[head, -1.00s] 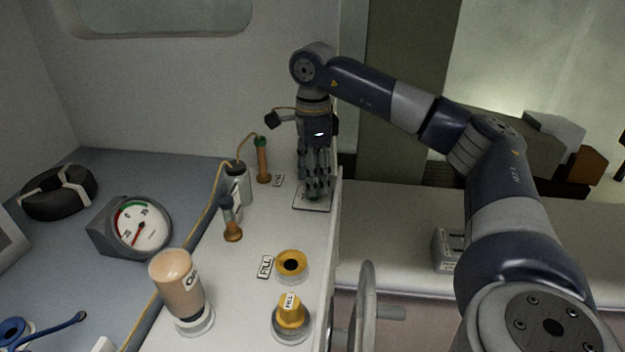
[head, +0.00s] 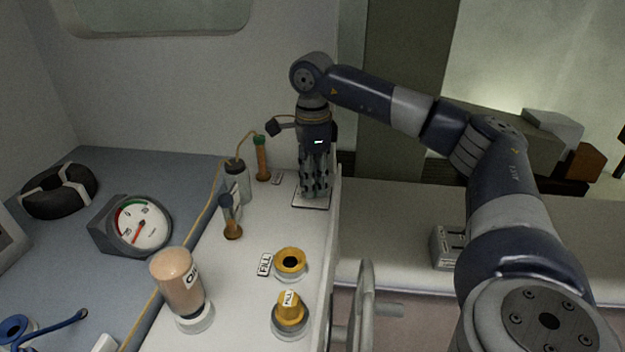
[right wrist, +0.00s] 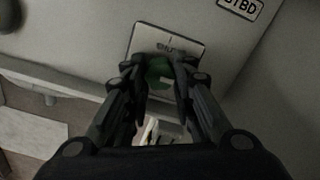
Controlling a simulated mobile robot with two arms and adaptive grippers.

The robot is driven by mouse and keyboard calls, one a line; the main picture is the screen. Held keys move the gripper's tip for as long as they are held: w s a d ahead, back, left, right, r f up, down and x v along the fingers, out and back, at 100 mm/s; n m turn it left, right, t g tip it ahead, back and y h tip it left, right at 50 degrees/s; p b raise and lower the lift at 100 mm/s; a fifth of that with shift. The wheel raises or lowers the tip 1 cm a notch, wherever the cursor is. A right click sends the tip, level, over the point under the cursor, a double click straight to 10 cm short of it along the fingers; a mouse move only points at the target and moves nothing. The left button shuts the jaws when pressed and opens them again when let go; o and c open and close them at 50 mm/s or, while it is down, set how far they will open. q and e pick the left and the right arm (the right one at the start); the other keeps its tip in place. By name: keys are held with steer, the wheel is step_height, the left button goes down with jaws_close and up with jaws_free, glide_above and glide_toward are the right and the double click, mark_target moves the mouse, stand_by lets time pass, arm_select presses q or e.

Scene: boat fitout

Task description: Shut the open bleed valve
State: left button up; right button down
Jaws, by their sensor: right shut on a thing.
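My right gripper (head: 314,193) points straight down at the far right end of the white counter. In the right wrist view its fingers (right wrist: 164,82) are shut on a green knob (right wrist: 159,72), which stands on a pale square plate (right wrist: 143,38) with small lettering I cannot read in full. The plate also shows under the fingers in the head view (head: 311,207). The fingers hide most of the knob, so I cannot tell its valve position. My left gripper is not in view.
A green-topped tube (head: 262,163) and a grey bottle (head: 237,182) stand left of my right gripper. A STBD label (right wrist: 241,7) is near the plate. Nearer are yellow fill fittings (head: 291,262), an oil bottle (head: 178,283) and a gauge (head: 140,226). A handwheel (head: 366,300) stands beyond the counter edge.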

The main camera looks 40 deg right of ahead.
steer(key=n, duration=0.4)
steer(key=shift+n, duration=0.3)
steer(key=n, duration=0.4)
steer(key=shift+n, duration=0.3)
steer(key=n, duration=0.4)
steer(key=shift+n, duration=2.2)
steer(key=c, duration=1.3)
jaws_free()
steer(key=shift+c, duration=0.2)
steer(key=shift+r, duration=0.15)
step_height(320, 180, up, 12)
